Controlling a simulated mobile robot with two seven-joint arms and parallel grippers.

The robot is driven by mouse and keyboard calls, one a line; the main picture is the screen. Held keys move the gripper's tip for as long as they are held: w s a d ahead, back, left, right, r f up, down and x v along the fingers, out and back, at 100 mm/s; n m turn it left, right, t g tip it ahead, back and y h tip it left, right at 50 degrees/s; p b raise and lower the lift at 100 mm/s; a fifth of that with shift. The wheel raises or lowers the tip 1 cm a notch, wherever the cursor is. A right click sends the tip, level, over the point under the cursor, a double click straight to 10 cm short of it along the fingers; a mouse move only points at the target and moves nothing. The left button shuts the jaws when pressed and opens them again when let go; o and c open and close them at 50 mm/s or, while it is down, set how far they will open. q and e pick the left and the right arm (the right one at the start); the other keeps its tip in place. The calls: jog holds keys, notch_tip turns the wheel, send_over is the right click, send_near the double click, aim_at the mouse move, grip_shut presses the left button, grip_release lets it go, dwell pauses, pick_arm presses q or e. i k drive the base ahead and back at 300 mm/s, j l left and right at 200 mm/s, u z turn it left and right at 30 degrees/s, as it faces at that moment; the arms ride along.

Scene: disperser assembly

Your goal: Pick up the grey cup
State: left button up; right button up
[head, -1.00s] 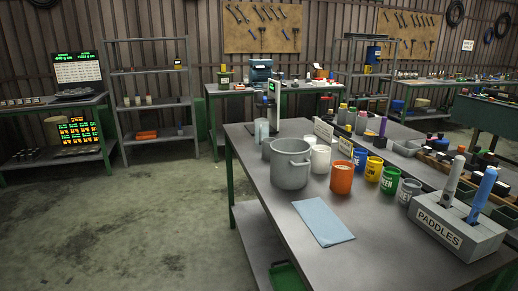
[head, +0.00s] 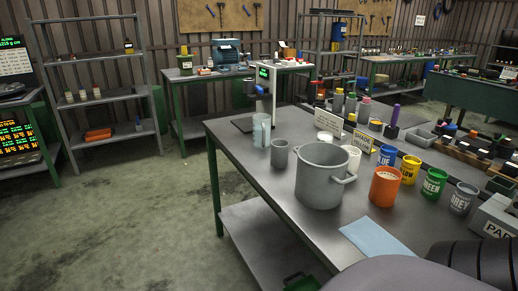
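A small grey cup labelled GREY (head: 462,199) stands upright on the metal workbench (head: 262,192), at the right end of a row of labelled cups. A plain grey cup without a visible label (head: 279,154) stands left of the big grey pot (head: 322,178). Neither of my grippers is in view. Part of my own body covers the lower right corner.
An orange cup (head: 385,186), a green cup (head: 433,184), a yellow cup (head: 410,169) and a blue cup (head: 387,156) stand near the GREY cup. A paddles box (head: 495,219) is just right of it. A blue cloth (head: 377,240) lies in front.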

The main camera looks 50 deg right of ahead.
aim_at(280, 151)
jog(key=i, duration=1.2)
jog(key=i+z, duration=0.25)
jog(key=i, duration=0.15)
jog(key=i+j+z, duration=0.3)
jog(key=i+l, duration=0.1)
